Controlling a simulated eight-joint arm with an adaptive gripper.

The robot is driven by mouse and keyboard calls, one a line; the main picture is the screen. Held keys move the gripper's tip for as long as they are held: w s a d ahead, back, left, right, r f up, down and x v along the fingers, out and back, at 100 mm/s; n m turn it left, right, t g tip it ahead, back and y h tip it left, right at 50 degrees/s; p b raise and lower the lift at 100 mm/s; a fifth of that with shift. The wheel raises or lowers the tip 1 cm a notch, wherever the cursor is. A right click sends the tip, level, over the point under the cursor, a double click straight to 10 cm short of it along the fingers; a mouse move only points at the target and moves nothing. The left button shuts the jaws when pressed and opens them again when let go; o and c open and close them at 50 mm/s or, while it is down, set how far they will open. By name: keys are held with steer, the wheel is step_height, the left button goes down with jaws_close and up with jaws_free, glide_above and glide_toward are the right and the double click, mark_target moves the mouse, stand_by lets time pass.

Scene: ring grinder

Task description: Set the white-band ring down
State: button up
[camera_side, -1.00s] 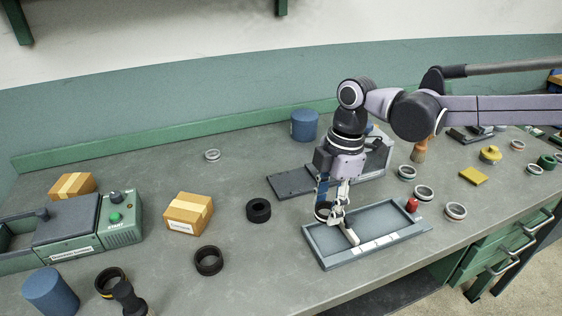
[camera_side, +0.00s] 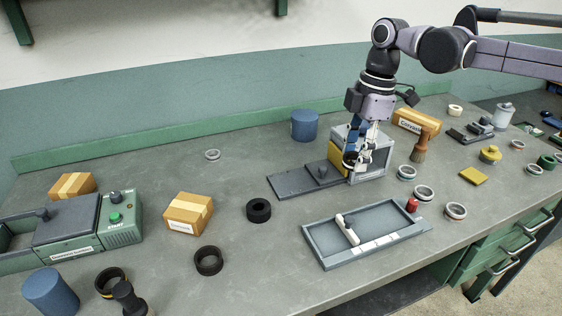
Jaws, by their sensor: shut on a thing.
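My gripper (camera_side: 360,164) is shut on a dark ring (camera_side: 350,161), seen partly behind the fingers. I cannot make out the colour of its band. The gripper points down, in front of a grey box-shaped machine (camera_side: 376,166) with a yellow part (camera_side: 335,154) at its left. The ring appears close to the right end of the dark flat plate (camera_side: 290,183); I cannot tell whether it touches anything.
Several rings lie at right, including one (camera_side: 424,193) near a red piece (camera_side: 412,205). A black ring (camera_side: 258,210) lies left of the tray. A brush (camera_side: 420,146) stands right of the machine.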

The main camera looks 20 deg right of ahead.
steer(key=w+d+m, duration=0.4)
steer(key=d, duration=0.8)
steer(key=w+d+m, duration=0.3)
steer(key=w+d, duration=0.2)
steer(key=d, duration=0.8)
steer(key=s+d+m+t+h, duration=0.1)
steer(key=s+d+m, duration=0.25)
steer(key=d, duration=0.95)
steer(key=s+d+m, duration=0.2)
steer(key=d+m, duration=0.2)
steer(key=d, duration=0.9)
glide_above(438, 153)
step_height(438, 153, down, 12)
steer(key=shift+s+d+f, duration=0.15)
steer(key=shift+f, duration=2.1)
steer(key=shift+f, duration=0.1)
